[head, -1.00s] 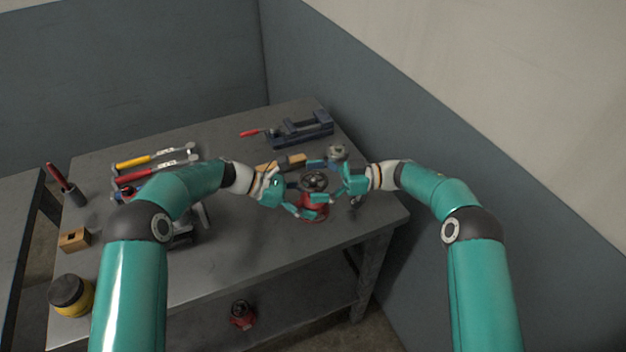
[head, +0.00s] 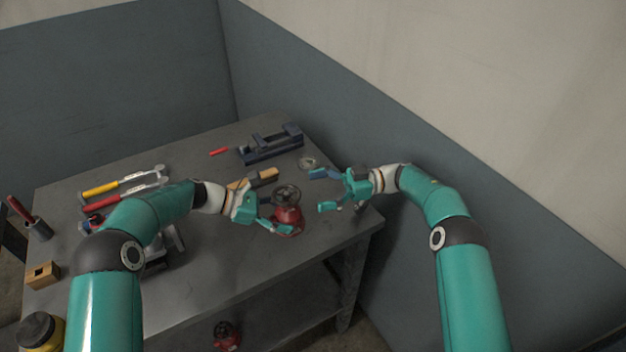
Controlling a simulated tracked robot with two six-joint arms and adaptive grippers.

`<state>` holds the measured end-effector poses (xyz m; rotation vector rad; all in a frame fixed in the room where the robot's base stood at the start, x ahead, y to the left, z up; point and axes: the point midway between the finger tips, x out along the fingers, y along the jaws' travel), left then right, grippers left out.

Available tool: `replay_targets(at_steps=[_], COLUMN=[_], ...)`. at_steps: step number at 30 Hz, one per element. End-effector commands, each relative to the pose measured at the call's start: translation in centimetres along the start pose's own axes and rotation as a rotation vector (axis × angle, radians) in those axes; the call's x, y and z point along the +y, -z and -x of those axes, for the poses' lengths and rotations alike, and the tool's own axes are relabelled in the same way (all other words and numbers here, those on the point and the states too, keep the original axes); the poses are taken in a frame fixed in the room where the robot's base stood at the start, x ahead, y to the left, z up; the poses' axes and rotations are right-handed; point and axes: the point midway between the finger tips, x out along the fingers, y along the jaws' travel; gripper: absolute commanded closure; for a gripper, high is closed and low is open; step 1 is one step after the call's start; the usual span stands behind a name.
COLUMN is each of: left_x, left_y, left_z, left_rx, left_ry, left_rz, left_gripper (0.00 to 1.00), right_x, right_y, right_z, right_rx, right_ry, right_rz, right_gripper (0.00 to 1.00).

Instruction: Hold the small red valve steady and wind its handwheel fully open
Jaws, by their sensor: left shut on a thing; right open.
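The small red valve (head: 289,216) stands upright near the right end of the grey workbench, with its dark handwheel (head: 287,193) on top. My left gripper (head: 283,215) is shut on the valve's red body, low down, from the left. My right gripper (head: 322,190) is open and empty to the right of the valve, its fingers pointing left and apart from the handwheel. How far the handwheel is wound cannot be told.
A round metal part (head: 308,163) and a wooden-handled brush (head: 262,178) lie behind the valve. Red (head: 115,201) and yellow (head: 105,189) tools lie left. Another red valve (head: 226,335) is on the lower shelf.

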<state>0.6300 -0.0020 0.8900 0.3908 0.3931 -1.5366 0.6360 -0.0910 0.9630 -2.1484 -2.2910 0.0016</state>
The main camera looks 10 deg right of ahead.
Motion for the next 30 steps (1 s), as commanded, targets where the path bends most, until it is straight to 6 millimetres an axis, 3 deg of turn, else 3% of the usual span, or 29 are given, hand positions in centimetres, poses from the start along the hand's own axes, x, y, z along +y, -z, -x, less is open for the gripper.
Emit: replay_targets(at_steps=[1, 6, 20, 30], left_x=[0.0, 0.0, 0.1, 0.1], left_y=[0.0, 0.0, 0.0, 0.1], left_z=[0.0, 0.0, 0.7, 6.6], left_rx=[0.0, 0.0, 0.0, 0.0], left_ry=[0.001, 0.0, -0.002, -0.005], left_rz=[-0.001, -0.001, -0.001, 0.0], left_gripper=[0.29, 0.01, 0.01, 0.01], right_x=[0.0, 0.0, 0.0, 0.0], right_y=[0.0, 0.0, 0.0, 0.0], right_z=[0.0, 0.0, 0.0, 0.0], right_rx=[0.0, 0.0, 0.0, 0.0], right_ry=[0.0, 0.0, 0.0, 0.0], right_rz=[0.0, 0.0, 0.0, 0.0], right_gripper=[0.04, 0.04, 0.04, 0.04])
